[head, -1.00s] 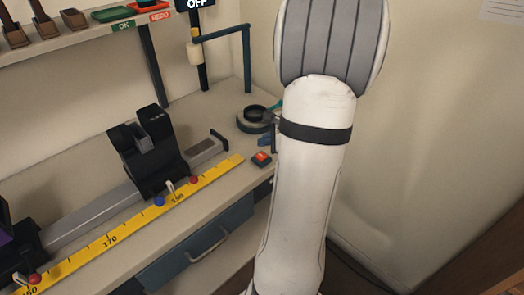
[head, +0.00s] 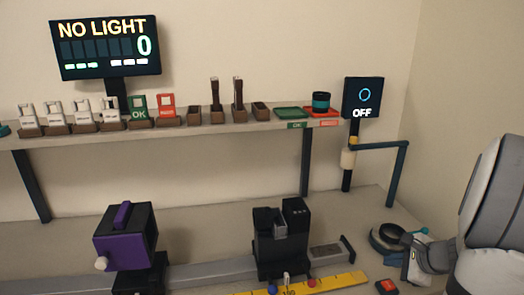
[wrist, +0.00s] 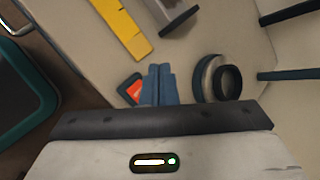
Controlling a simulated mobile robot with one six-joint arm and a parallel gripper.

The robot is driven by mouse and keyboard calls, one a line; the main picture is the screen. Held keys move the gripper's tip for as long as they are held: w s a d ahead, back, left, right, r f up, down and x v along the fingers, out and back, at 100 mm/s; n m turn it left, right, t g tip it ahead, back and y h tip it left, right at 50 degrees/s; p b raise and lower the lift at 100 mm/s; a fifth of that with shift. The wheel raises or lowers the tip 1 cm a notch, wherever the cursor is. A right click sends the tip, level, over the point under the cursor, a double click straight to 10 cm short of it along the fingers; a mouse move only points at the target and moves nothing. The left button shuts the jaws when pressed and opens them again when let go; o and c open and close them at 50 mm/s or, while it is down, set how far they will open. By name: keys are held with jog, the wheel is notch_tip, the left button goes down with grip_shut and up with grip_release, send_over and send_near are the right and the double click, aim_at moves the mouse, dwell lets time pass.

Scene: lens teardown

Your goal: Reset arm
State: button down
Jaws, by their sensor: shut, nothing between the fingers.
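My gripper shows in the wrist view (wrist: 159,85) with its two blue-grey fingers together and nothing between them. It points down over the bench. A small dark block with a red-orange top (wrist: 132,90) lies just left of the fingertips, partly hidden by them. A dark ring with a lens-like cup (wrist: 227,82) sits to the right of the fingers, apart from them. In the head view my arm comes in from the right edge, and the gripper (head: 412,250) is low beside the dark ring (head: 385,238) and the red-topped block (head: 387,287).
A purple box (head: 125,238) and a black holder (head: 282,240) stand on a grey rail behind a yellow ruler (head: 345,283). A shelf (head: 180,133) holds cards, trays and a teal-banded lens (head: 321,101). Screens read NO LIGHT and OFF (head: 362,97). A dark post with a bracket (head: 378,147) rises near the ring.

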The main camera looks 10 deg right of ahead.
jog(key=s+a+r+n+g+p, duration=0.1)
jog(key=a+r+n, duration=0.1)
jog(key=a+n, duration=0.3)
jog(key=s+a+r+n+g+y, duration=0.1)
jog(key=a+r+n+g, duration=0.1)
jog(key=a, duration=0.5)
jog(key=s+a+r+n+g+p, duration=0.1)
jog(key=s+a+r+n, duration=0.1)
jog(key=a+r+n, duration=0.3)
jog(key=s+a+r+n+g+h+p, duration=0.1)
jog(key=s+a+n+h, duration=0.3)
jog(key=s+a+n, duration=0.4)
jog(key=shift+s+r+n+g+p, duration=0.35)
jog(key=shift+r+n+p, duration=0.35)
jog(key=shift+n, duration=0.6)
